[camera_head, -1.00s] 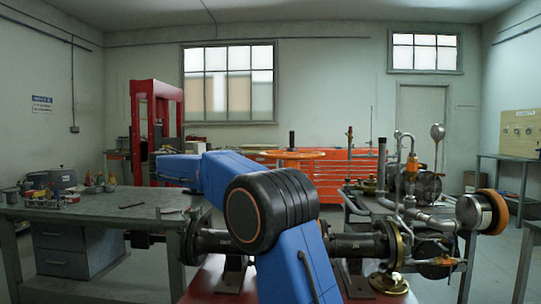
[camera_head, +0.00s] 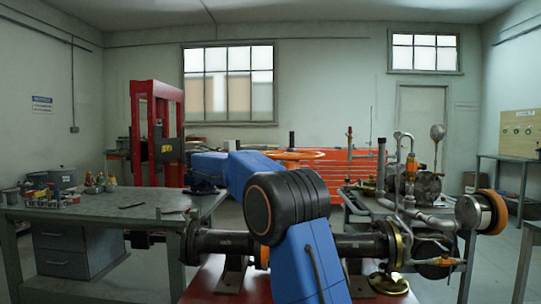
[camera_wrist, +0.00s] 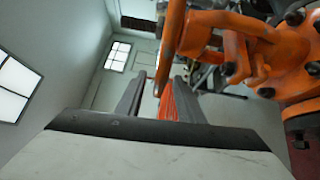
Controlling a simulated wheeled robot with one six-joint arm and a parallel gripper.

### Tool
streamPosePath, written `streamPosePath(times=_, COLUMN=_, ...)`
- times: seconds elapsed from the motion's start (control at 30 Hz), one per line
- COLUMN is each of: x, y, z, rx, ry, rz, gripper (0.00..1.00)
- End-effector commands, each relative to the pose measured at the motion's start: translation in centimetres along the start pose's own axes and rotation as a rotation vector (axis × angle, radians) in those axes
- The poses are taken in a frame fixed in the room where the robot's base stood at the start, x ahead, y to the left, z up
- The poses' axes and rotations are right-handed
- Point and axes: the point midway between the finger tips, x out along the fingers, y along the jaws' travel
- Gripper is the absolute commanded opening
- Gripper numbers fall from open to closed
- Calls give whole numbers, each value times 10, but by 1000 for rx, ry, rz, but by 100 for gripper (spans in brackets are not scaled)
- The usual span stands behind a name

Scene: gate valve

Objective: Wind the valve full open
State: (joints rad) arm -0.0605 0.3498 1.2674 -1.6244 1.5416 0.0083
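The valve's orange handwheel (camera_head: 303,155) lies flat above the pipe in the head view, partly hidden behind my blue arm. In the wrist view, the handwheel's rim (camera_wrist: 171,45) runs down the upper middle, and the orange valve body (camera_wrist: 285,50) with dark bolts fills the upper right. My gripper (camera_wrist: 155,88) shows two grey fingers standing apart. The lower end of the rim appears in line with the gap between them. I see no clear contact on both sides. The head view does not show the fingers clearly.
A dark flanged pipe (camera_head: 225,242) runs across the front on a red base. A grey workbench (camera_head: 100,207) with cans is at left. Piping with gauges (camera_head: 400,210) crowds the right. A red press frame (camera_head: 142,130) and an orange cabinet (camera_head: 345,168) stand behind.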

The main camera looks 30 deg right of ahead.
Motion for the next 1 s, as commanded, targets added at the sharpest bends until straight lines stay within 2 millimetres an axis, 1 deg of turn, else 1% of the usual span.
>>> streamPosePath(times=0.03, x=10, y=0, z=0, rx=0, ry=-2, rz=0, gripper=34)
streamPosePath(times=0.1, x=20, y=0, z=1, rx=0, ry=-2, rz=0, gripper=34)
streamPosePath(times=0.3, x=41, y=0, z=0, rx=0, ry=-1, rz=0, gripper=34)
streamPosePath(times=0.47, x=48, y=0, z=0, rx=0, ry=0, rz=0, gripper=34)
streamPosePath(times=0.73, x=49, y=0, z=0, rx=0, ry=1, rz=0, gripper=34)
streamPosePath(times=0.77, x=49, y=0, z=0, rx=0, ry=1, rz=0, gripper=27)
streamPosePath(times=0.8, x=49, y=0, z=0, rx=0, ry=1, rz=0, gripper=17)
streamPosePath(times=0.87, x=49, y=0, z=0, rx=0, ry=1, rz=0, gripper=3)
streamPosePath(times=0.9, x=49, y=0, z=0, rx=0, ry=1, rz=0, gripper=0)
streamPosePath(times=1.0, x=48, y=0, z=0, rx=0, ry=1, rz=1, gripper=0)
